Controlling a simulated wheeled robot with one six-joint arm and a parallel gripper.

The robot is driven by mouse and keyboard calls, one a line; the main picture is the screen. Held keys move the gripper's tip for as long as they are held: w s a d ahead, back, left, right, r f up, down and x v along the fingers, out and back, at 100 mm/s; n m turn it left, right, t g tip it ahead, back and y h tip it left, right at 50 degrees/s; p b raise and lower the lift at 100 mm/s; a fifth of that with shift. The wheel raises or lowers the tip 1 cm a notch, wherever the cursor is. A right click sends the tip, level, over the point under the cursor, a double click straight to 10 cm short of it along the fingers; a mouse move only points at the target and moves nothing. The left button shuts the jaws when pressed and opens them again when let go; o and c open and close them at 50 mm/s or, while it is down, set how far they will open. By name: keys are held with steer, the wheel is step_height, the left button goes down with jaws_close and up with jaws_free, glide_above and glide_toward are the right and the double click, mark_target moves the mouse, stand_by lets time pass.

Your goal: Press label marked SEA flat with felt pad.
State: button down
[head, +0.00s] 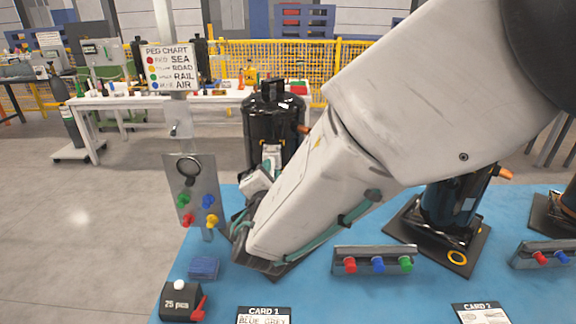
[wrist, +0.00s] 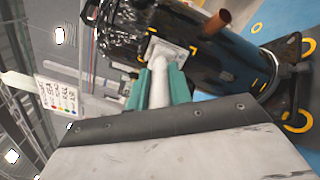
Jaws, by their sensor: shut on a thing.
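My gripper (wrist: 161,88) is shut on a pale, round-handled tool (wrist: 159,82), which I take to be the felt pad; its pad face is hard to make out. Its far end is at a white square patch (wrist: 172,48) on the side of a black compressor (wrist: 120,30). Yellow corner marks frame the patch. I cannot tell whether the patch is the label or the pad, or whether they touch; no SEA lettering is readable on it. In the head view the compressor (head: 270,120) stands behind my arm, and the arm hides its lower part.
A peg chart (head: 169,67) lists SEA with red. A grey panel (head: 181,178) with a round lens and coloured pegs stands left. A blue block (head: 204,268), a black box (head: 181,303) marked 25 pcs and a peg rail (head: 374,252) sit on the blue top. More compressors (head: 452,205) stand right.

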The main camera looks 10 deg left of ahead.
steer(key=shift+w, duration=0.3)
steer(key=shift+s, duration=0.1)
stand_by(0.6)
steer(key=shift+v, duration=1.65)
steer(key=shift+a+f, duration=0.1)
steer(key=shift+w+a+f, duration=0.1)
steer(key=shift+w+f, duration=0.25)
steer(key=shift+w, duration=0.3)
steer(key=shift+w+a+f, duration=0.1)
steer(key=shift+w+f, duration=0.2)
steer(key=shift+w, duration=0.35)
steer(key=shift+w+a, duration=0.1)
steer(key=shift+w, duration=0.3)
steer(key=shift+s, duration=0.1)
